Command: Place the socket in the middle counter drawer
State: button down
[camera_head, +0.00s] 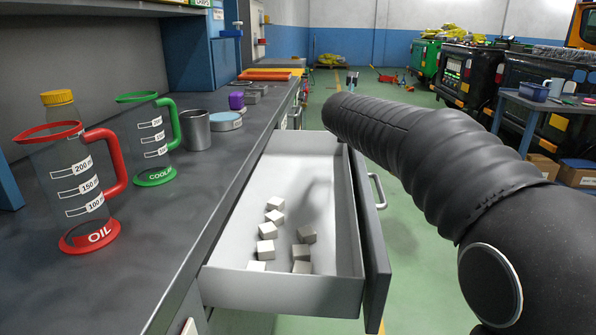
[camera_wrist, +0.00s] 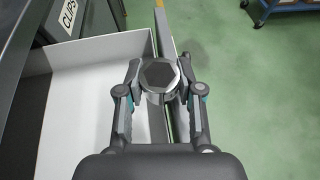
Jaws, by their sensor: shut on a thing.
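The socket (camera_wrist: 159,78) is a metal cylinder with a dark hexagonal opening, seen from above in the wrist view. My gripper (camera_wrist: 160,85) is shut on it, one finger on each side. The socket appears above the front edge of an open drawer; the height between them is hard to judge. The open counter drawer (camera_head: 280,288) is white inside with a dark front and shows below the counter in the head view. Its pale interior also shows in the wrist view (camera_wrist: 85,85). My gripper and the socket cannot be made out in the head view, with my arm in front.
Several pale cubes (camera_head: 267,248) lie in the near part of the drawer. On the counter stand the red OIL jug (camera_head: 85,185), the green COOLANT jug (camera_head: 150,150) and a metal cup (camera_head: 196,130).

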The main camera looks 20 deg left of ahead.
jog(key=s+a+f+n+g+y, duration=0.1)
jog(key=a+n+y, duration=0.1)
jog(key=a, duration=0.4)
jog(key=s+a+f+n+y, duration=0.1)
jog(key=s+a+y, duration=0.1)
jog(key=a, duration=0.5)
jog(key=b, duration=0.1)
send_over(296, 176)
notch_tip(296, 176, down, 6)
jog(key=shift+d+r, duration=0.1)
jog(key=shift+r, duration=0.15)
jog(key=shift+f+b, duration=1.8)
jog(key=shift+f, duration=0.55)
jog(key=shift+f, duration=0.2)
jog(key=c, duration=0.7)
grip_release()
jog(key=shift+c, duration=0.2)
